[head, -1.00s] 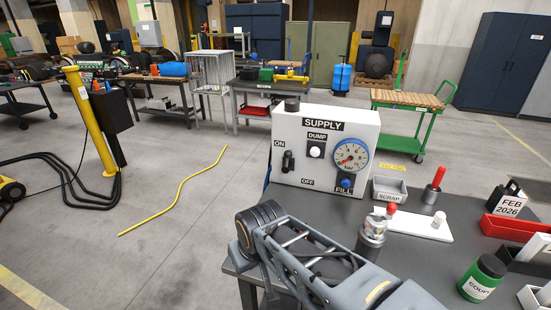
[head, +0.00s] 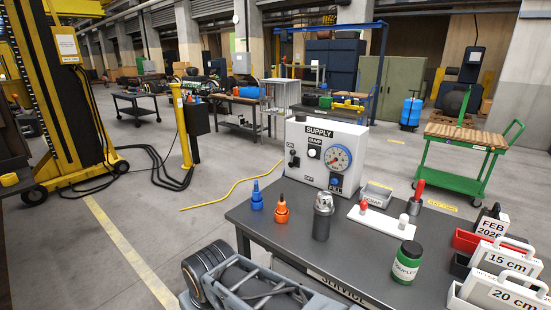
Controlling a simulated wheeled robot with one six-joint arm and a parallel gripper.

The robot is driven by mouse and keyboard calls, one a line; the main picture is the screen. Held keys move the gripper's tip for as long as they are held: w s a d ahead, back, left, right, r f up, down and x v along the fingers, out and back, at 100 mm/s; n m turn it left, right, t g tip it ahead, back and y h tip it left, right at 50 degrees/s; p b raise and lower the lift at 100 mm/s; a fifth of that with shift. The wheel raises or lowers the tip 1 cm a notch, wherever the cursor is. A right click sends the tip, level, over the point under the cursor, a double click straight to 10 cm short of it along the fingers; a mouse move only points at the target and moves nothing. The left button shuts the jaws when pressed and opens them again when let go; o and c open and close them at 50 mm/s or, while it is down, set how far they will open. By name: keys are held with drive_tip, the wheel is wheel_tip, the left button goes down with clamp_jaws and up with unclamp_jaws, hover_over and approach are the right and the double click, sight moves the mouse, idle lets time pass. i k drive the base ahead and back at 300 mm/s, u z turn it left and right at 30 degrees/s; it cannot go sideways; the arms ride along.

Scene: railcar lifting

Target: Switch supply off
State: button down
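The white supply box (head: 326,154) stands on the back left of the dark grey bench. Its black supply switch (head: 294,160) is on the left of the front face, with ON above and OFF below to the right. The lever looks raised toward ON, but it is small. A white DUMP button (head: 313,153), a round gauge (head: 337,158) and a blue FILL knob (head: 336,180) are also on the face. The gauge reading is too small to tell. My gripper is out of view; only part of my arm shows at the bottom, in front of the bench.
On the bench (head: 268,224) are blue (head: 257,196) and orange (head: 282,210) fittings, a grey metal cylinder (head: 323,217), a white plate with red and white-topped parts, a scrap tray (head: 376,193), a green jar (head: 407,263) and labelled boxes. A yellow hose (head: 235,190) lies on the floor.

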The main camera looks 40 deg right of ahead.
sight(292, 158)
drive_tip(key=u, duration=0.15)
drive_tip(key=i, duration=2.75)
drive_tip(key=z, duration=1.8)
drive_tip(key=i, duration=0.9)
drive_tip(key=z, duration=0.9)
